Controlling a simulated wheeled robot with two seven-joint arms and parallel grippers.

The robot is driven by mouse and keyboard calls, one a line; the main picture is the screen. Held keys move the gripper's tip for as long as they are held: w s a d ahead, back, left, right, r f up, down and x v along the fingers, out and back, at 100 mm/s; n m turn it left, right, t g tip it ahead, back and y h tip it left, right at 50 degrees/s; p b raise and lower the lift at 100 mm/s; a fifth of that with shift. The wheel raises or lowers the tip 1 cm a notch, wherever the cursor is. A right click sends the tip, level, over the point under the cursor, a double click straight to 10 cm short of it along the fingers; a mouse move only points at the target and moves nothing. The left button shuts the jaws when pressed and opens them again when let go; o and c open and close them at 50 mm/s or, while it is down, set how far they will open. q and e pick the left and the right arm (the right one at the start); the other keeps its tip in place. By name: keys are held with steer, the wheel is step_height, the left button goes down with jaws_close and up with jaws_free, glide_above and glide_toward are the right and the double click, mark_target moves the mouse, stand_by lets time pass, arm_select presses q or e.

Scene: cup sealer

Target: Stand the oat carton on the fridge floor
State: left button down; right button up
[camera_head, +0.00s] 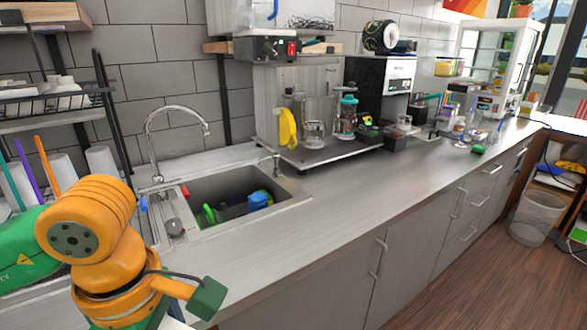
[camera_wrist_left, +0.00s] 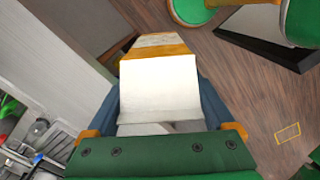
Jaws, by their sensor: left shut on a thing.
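The oat carton (camera_wrist_left: 158,85), white with an orange band near its far end, is in the left wrist view. My left gripper (camera_wrist_left: 160,104) is shut on it, with a dark blue finger on each side. The carton is held up over the wooden floor, beside the counter. In the head view my left arm comes in at the lower left; its fingers and the carton cannot be made out there. No fridge floor can be made out; a white glass-fronted cabinet (camera_head: 483,58) stands at the far right end of the counter. My right gripper is not in view.
The counter (camera_head: 300,225) has a sink (camera_head: 235,197) with items in it and a curved tap (camera_head: 152,145). A sealing machine, a coffee machine (camera_head: 383,82) and small items stand along the back. The wooden floor (camera_head: 475,275) is clear in front; a bin (camera_head: 537,218) stands at right.

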arm_select(q)
steer(key=f+m, duration=0.2)
steer(key=m, duration=0.3)
steer(key=w+f+m, duration=0.1)
steer(key=f+m, duration=0.2)
steer(key=m, duration=0.2)
steer(key=w+f+m, duration=0.1)
steer(key=f+m, duration=0.1)
steer(key=m, duration=0.3)
steer(key=shift+w+a+f, duration=0.25)
steer(key=f+m, duration=0.1)
steer(key=m, duration=0.1)
steer(key=shift+f+m, duration=0.1)
steer(key=shift+m, duration=0.3)
steer(key=shift+w+a, duration=0.1)
